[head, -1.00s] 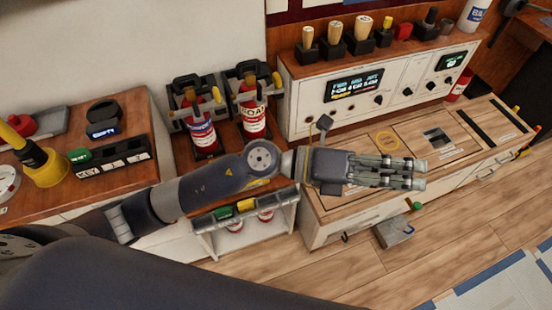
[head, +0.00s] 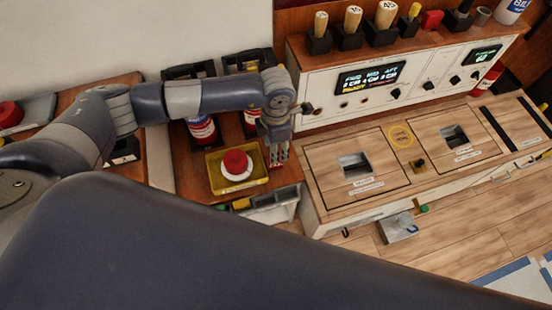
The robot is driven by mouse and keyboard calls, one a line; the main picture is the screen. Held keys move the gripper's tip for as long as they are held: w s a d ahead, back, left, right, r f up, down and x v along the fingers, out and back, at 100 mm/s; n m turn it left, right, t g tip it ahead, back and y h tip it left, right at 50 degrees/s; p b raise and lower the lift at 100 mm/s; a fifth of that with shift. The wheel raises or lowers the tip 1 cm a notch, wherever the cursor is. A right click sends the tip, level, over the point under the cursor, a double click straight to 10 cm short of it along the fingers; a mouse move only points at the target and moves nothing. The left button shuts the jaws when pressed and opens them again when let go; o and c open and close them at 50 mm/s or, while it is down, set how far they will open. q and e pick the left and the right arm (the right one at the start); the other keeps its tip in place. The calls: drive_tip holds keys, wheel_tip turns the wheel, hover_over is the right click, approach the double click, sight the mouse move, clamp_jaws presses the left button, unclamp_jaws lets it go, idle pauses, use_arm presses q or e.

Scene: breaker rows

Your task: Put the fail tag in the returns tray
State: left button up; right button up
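My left gripper (head: 277,160) hangs down at the right end of the wooden shelf, beside a yellow box (head: 262,172) with a red and white round button (head: 237,163). Its fingers are small and seen edge-on, so whether they are apart or hold anything is unclear. No thing in view is clearly marked as the fail tag. No returns tray can be made out for certain. A small grey open box (head: 397,229) sits low at the cabinet front, with a blue loop on it. My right gripper is not in view.
A white panel (head: 420,80) with lit displays stands behind.

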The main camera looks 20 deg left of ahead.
use_arm(q)
drive_tip(key=shift+w+f, duration=0.15)
drive_tip(key=shift+f, duration=0.65)
wheel_tip(320, 180, down, 5)
drive_tip(key=shift+a+f+p, duration=0.1)
drive_tip(key=shift+p, duration=0.5)
drive_tip(key=shift+c, duration=0.5)
clamp_jaws()
